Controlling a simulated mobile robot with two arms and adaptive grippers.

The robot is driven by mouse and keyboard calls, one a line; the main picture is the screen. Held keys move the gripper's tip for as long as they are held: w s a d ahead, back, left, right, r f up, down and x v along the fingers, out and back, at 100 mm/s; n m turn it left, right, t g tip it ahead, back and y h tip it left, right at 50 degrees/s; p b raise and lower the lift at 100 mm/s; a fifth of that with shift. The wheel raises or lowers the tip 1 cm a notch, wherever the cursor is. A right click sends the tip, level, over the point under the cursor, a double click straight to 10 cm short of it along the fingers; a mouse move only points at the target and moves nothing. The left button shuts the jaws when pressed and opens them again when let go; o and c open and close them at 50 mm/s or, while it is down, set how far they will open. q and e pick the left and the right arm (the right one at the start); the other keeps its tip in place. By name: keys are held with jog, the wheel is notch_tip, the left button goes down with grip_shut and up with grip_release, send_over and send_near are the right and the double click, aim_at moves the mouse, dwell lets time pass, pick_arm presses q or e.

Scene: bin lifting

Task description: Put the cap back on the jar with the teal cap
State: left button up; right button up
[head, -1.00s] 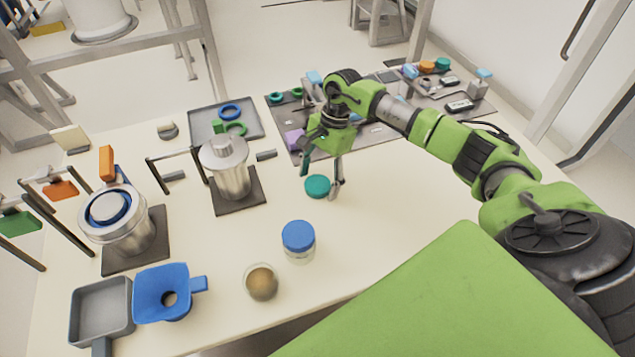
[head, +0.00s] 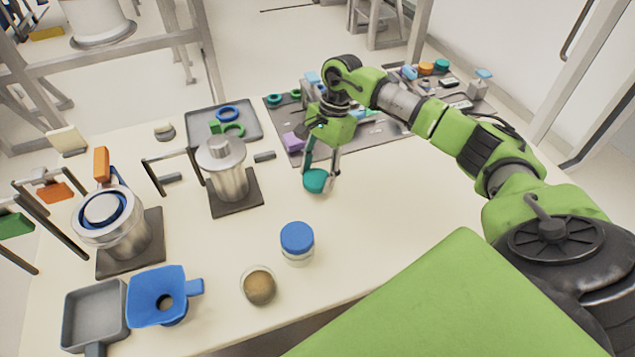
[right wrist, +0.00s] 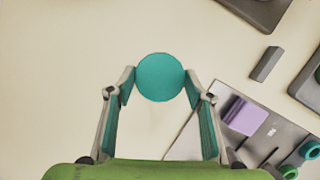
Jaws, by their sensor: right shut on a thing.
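The teal cap (head: 315,182) is held between the fingertips of my right gripper (head: 321,176), at or just above the table; I cannot tell whether it touches the table. In the right wrist view the round teal cap (right wrist: 160,77) sits between the two fingers. An open jar (head: 259,287) with brown contents stands upright near the table's front edge, below and left of the gripper. A second jar with a blue cap (head: 297,239) stands between them. My left gripper is not in view.
A blue funnel (head: 158,296) and a grey pan (head: 94,314) lie at the front left. Metal canisters (head: 222,172) stand on dark bases. A grey mat with a purple block (head: 293,142) lies behind the gripper. The table right of the blue-capped jar is clear.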

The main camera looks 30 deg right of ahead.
pick_arm(q)
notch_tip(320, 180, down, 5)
jog(key=b, duration=0.3)
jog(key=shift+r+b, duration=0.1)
jog(key=shift+b, duration=0.3)
pick_arm(e)
jog(key=s+a+r, duration=0.9)
jog(key=s+r, duration=0.1)
jog(key=shift+s+a, duration=0.2)
jog(key=shift+a, duration=0.05)
jog(key=shift+r, duration=0.1)
